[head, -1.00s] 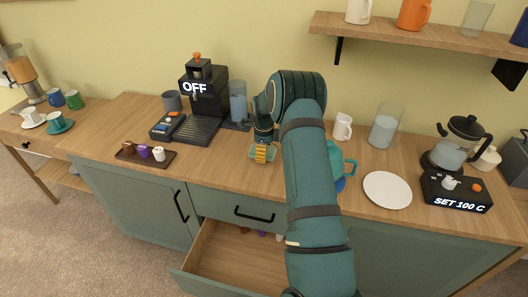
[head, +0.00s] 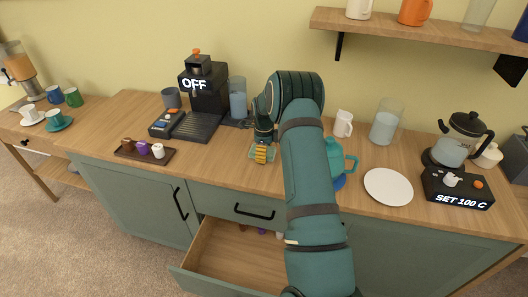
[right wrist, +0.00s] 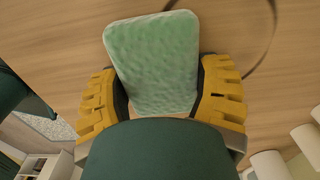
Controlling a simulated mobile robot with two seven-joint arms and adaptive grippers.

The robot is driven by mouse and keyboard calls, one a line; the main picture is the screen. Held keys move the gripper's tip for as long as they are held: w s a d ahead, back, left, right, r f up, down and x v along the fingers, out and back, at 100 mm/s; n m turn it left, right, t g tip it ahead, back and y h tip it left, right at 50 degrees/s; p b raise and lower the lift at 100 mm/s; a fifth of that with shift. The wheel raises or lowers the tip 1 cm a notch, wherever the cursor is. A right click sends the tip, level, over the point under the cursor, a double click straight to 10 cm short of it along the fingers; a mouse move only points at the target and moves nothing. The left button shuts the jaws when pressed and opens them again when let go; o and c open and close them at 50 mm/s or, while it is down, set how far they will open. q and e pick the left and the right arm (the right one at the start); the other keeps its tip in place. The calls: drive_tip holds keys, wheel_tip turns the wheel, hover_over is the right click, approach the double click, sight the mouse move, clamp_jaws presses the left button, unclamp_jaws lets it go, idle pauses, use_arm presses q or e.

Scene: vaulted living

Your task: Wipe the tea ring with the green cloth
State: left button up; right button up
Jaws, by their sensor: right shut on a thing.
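The green cloth (right wrist: 155,60) is a pale green, padded rectangle between the yellow fingers of my right gripper (right wrist: 160,92) in the right wrist view. The gripper is shut on it, at or just above the wooden counter. In the head view the right gripper (head: 262,154) points down at the counter in front of the coffee machine, with a sliver of cloth (head: 252,152) beside it. A thin dark curved mark, the tea ring (right wrist: 272,30), lies on the wood to the right of the cloth in the wrist view, partly out of frame. My left gripper is not in view.
A teal teapot (head: 336,158) is close behind my right arm. A white plate (head: 388,187) and a kettle (head: 460,140) are farther right. A drawer (head: 235,255) stands open below.

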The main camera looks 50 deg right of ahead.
drive_tip(key=shift+f, duration=0.1)
drive_tip(key=shift+w+d, duration=0.4)
drive_tip(key=shift+d, duration=0.4)
drive_tip(key=shift+w+d, duration=0.4)
drive_tip(key=shift+d, duration=0.35)
drive_tip(key=shift+w+d+f+b, duration=0.1)
drive_tip(key=shift+w+d+b, duration=0.2)
drive_tip(key=shift+d, duration=0.25)
drive_tip(key=shift+w+d+b, duration=0.2)
drive_tip(key=shift+w+d, duration=0.05)
drive_tip(key=shift+d, duration=0.25)
drive_tip(key=shift+w+d+b, duration=0.2)
drive_tip(key=shift+w+d, duration=0.1)
drive_tip(key=shift+d, duration=0.3)
drive_tip(key=shift+w+d+b, duration=0.15)
drive_tip(key=shift+w+d, duration=0.2)
drive_tip(key=shift+d, duration=0.3)
drive_tip(key=shift+w+d+b, duration=0.2)
drive_tip(key=shift+w+d, duration=0.1)
drive_tip(key=shift+d, duration=0.3)
